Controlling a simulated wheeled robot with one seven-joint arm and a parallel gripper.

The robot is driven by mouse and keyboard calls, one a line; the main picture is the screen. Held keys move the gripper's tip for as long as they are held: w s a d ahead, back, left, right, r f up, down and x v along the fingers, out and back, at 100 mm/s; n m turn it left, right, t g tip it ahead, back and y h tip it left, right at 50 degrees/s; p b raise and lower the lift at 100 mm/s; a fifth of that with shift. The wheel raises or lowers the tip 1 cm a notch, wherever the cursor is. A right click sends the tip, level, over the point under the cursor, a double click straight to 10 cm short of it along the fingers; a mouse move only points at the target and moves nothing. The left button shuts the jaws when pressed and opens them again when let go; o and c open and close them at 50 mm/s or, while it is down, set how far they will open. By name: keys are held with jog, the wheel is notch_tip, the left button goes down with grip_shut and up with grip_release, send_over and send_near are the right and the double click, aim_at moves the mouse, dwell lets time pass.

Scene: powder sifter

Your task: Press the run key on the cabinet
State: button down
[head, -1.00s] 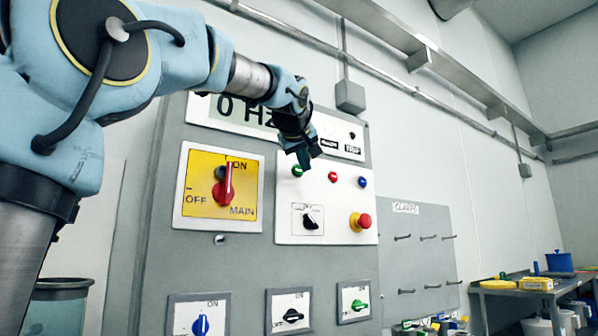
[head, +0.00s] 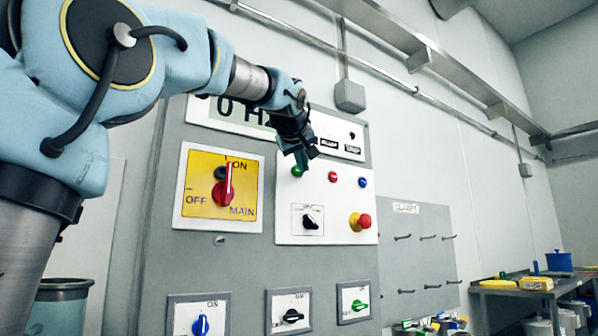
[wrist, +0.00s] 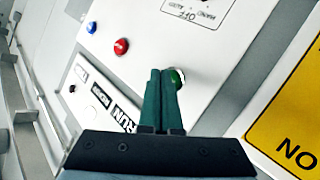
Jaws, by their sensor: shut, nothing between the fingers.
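The grey cabinet (head: 262,264) fills the middle of the head view. A black label reading RUN (wrist: 125,119) sits on the light display strip in the wrist view, partly covered by my gripper. My gripper (wrist: 164,74) is shut and empty, with its fingertips close beside a green button (wrist: 178,77) in the picture. I cannot tell whether they touch it. In the head view, my gripper (head: 303,164) hangs in front of the upper panel, between the display (head: 235,115) and the green button (head: 296,171).
The panel also carries a red button (head: 333,177), a blue button (head: 363,182), a black selector (head: 311,220) and a red mushroom stop (head: 361,221). The main switch (head: 223,190) is at left. Three smaller switches sit below. A table (head: 520,288) stands far right.

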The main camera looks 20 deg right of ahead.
jog(key=shift+w+a, duration=0.1)
jog(key=shift+w, duration=0.3)
dwell(0.3)
jog(key=shift+s+b, duration=0.45)
jog(key=shift+s, duration=0.35)
jog(key=s+b, duration=0.1)
jog(key=s, duration=0.1)
jog(key=s+d+b, duration=0.1)
jog(key=s, duration=0.2)
jog(key=shift+d+b, duration=0.15)
jog(key=shift+b, duration=0.15)
dwell(0.9)
